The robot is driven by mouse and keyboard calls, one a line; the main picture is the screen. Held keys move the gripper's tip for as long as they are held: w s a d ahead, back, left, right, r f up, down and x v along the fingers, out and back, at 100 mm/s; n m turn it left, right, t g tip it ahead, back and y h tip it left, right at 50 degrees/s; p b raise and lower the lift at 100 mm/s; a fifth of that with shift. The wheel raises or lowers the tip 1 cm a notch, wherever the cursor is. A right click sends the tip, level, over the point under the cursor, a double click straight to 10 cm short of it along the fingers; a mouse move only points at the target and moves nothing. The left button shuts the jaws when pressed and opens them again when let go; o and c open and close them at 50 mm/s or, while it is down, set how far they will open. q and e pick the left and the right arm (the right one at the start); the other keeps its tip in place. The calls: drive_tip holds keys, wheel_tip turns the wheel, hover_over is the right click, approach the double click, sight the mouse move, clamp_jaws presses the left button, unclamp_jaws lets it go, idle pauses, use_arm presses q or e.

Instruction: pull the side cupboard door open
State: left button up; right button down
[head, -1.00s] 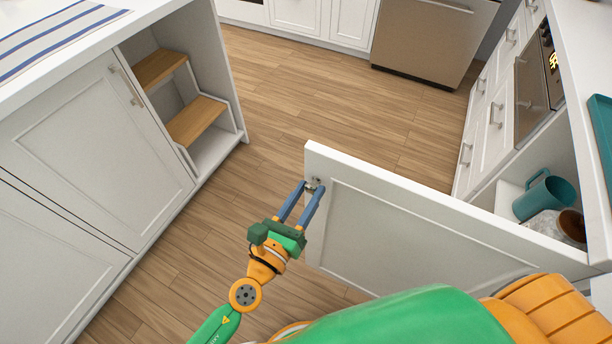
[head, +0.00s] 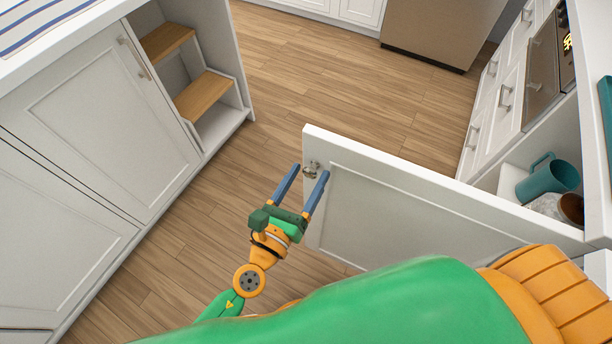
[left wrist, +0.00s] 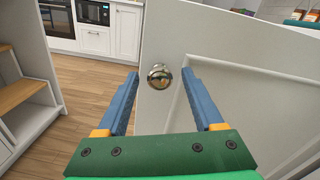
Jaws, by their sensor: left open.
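The white side cupboard door (head: 420,205) stands swung wide open at the right of the head view, with the cupboard's inside showing behind its hinge end. Its round metal knob (head: 311,170) is near the door's free edge; the knob also shows in the left wrist view (left wrist: 159,77). My left gripper (head: 310,172) is open, with its blue fingers spread to either side of the knob and apart from it. In the left wrist view the knob sits just beyond the fingertips (left wrist: 160,75). My right gripper is not in view.
A teal pitcher (head: 548,179) and a glass jar (head: 556,207) stand inside the cupboard. A white island (head: 90,130) with wooden shelves (head: 204,95) is at the left. Bare wooden floor (head: 330,85) lies between. An oven (head: 541,70) and drawers line the right.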

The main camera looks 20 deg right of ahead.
use_arm(q)
drive_tip(key=b+v, duration=0.1)
drive_tip(key=v, duration=0.6)
